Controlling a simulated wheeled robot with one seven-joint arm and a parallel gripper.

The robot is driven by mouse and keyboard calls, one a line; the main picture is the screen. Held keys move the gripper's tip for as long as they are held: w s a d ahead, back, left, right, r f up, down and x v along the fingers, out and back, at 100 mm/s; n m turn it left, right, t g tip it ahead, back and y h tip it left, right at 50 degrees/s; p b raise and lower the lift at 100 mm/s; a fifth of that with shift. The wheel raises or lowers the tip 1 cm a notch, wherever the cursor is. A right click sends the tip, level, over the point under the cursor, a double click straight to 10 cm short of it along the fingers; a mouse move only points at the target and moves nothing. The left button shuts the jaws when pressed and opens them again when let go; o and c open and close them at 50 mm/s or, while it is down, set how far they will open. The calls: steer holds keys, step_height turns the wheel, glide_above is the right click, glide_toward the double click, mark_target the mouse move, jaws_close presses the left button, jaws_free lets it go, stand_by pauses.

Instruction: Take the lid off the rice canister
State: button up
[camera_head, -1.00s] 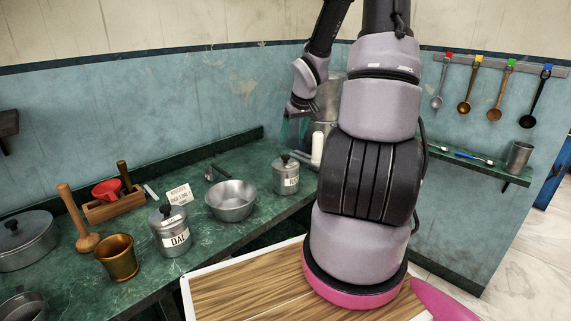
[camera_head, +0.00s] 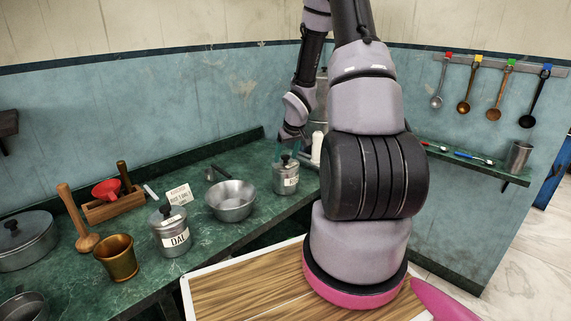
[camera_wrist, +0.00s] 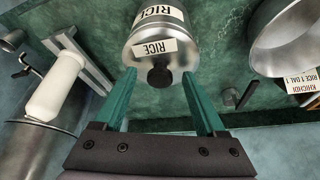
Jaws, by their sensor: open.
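The rice canister (camera_head: 285,180) is a metal tin with a white label, standing on the green counter near its right end. Its lid (camera_wrist: 182,62) is on, with a dark round knob (camera_wrist: 160,76) and a RICE label on top. My gripper (camera_head: 287,150) is just above the canister. In the wrist view my gripper (camera_wrist: 165,98) is open, with one teal finger on each side of the knob. The knob lies between the fingertips with gaps on both sides. My arm hides part of the counter behind the canister.
The DAL canister (camera_head: 170,233) and a brass mortar (camera_head: 117,257) are further left. A white cylinder (camera_wrist: 55,86) stands close beside the rice canister.

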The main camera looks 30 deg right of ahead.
jaws_close()
steer(key=shift+r, duration=0.1)
